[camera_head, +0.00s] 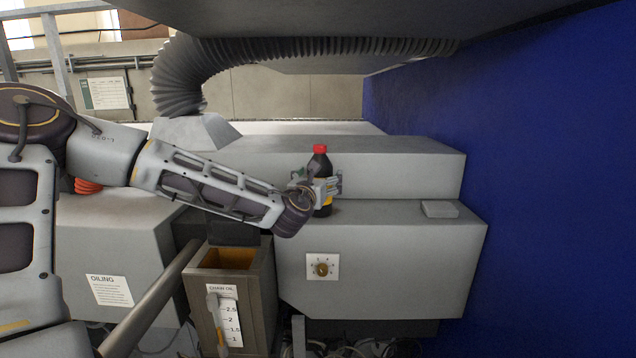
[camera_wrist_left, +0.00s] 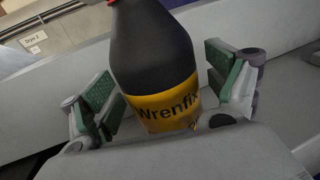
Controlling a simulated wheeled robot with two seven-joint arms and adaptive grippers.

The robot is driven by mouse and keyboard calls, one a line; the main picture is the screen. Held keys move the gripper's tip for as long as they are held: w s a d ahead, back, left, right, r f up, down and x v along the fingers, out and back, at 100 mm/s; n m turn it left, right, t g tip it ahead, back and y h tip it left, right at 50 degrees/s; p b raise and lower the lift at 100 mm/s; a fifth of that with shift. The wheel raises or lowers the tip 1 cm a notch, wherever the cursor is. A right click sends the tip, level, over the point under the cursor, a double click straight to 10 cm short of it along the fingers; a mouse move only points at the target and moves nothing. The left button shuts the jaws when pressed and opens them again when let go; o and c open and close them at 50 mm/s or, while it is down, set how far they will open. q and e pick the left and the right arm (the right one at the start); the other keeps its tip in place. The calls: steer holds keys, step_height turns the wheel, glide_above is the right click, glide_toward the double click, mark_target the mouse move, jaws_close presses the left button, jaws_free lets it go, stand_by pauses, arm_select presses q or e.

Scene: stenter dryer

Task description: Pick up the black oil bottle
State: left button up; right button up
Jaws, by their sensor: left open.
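The black oil bottle (camera_head: 320,164) has a red cap and stands upright on the grey machine ledge, against the raised step behind. In the left wrist view the bottle (camera_wrist_left: 152,55) shows a yellow band reading "Wrenfix". My left gripper (camera_head: 322,187) is at the bottle, partly hiding its lower half. In the left wrist view the gripper's green-padded fingers (camera_wrist_left: 165,95) are open, one on each side of the bottle. A gap shows at the right finger; whether the left finger touches the bottle I cannot tell. My right gripper is not in view.
An open chain oil box (camera_head: 262,290) with a level scale stands below my left arm. A dial (camera_head: 322,266) is on the machine's front face. A small grey block (camera_head: 439,209) lies on the ledge to the right. A ribbed duct (camera_head: 180,75) hangs above; a blue wall (camera_head: 550,180) closes the right side.

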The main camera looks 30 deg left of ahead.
arm_select(q)
steer(key=shift+w+r, duration=0.1)
steer(key=shift+w, duration=0.1)
steer(key=c, duration=1.2)
steer(key=shift+r, duration=0.1)
steer(key=c, duration=0.4)
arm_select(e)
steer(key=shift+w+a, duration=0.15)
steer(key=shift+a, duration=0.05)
arm_select(q)
steer(key=shift+r, duration=0.15)
